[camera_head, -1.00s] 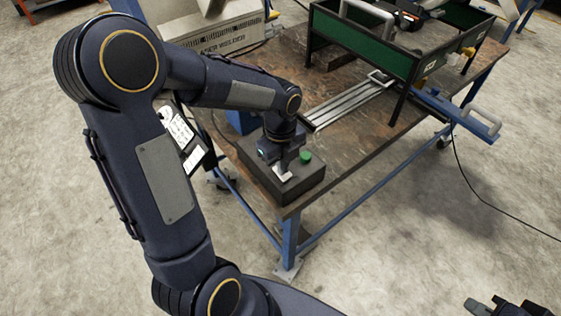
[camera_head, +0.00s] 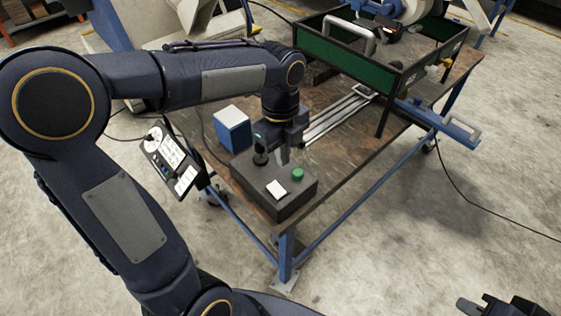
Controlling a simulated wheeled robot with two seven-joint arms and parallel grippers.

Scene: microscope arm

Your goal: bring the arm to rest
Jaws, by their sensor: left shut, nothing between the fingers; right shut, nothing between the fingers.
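A dark control box (camera_head: 250,188) sits on the near corner of the worktable. It has a green button (camera_head: 297,174) and a white plate or label (camera_head: 276,189) on top. My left gripper (camera_head: 283,155) points down above the far side of the box, behind the green button, shut and empty. A short black upright part shows beside it; I cannot tell whether it belongs to the box or the gripper. Whether the fingertips touch the box is unclear. My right gripper (camera_head: 470,306) is at the bottom right, partly cut off, shut and away from the table.
The worktable (camera_head: 345,165) has a blue-and-white box (camera_head: 232,129), metal rails (camera_head: 335,118) and a green-sided frame (camera_head: 340,55). A panel with dials (camera_head: 170,160) hangs at the table's left. The floor to the right is clear except for a cable.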

